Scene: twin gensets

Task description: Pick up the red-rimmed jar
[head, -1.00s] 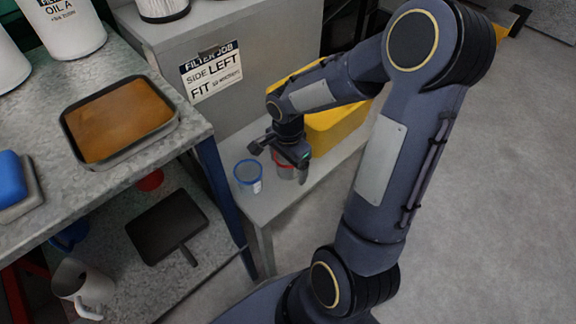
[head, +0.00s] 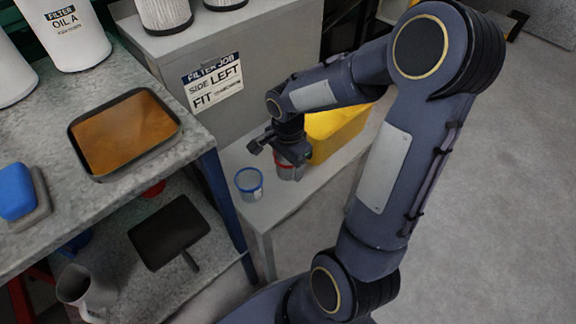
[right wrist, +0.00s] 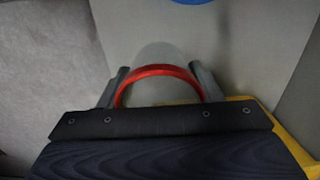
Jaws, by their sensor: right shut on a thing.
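The red-rimmed jar (head: 287,172) stands on the low grey bench (head: 283,207), partly hidden under my right gripper. In the right wrist view its red rim (right wrist: 158,70) lies between the two fingers. My right gripper (head: 291,160) comes down from above and is shut on the jar; it also shows in the right wrist view (right wrist: 158,88). I cannot tell whether the jar is lifted off the bench. My left gripper is not in view.
A blue-rimmed jar (head: 249,184) stands just left of the red-rimmed one. A yellow bin (head: 337,130) stands close behind on the right. A grey cabinet (head: 225,45) with a sign is behind. A metal workbench (head: 60,105) holds a brown-filled tray (head: 123,133).

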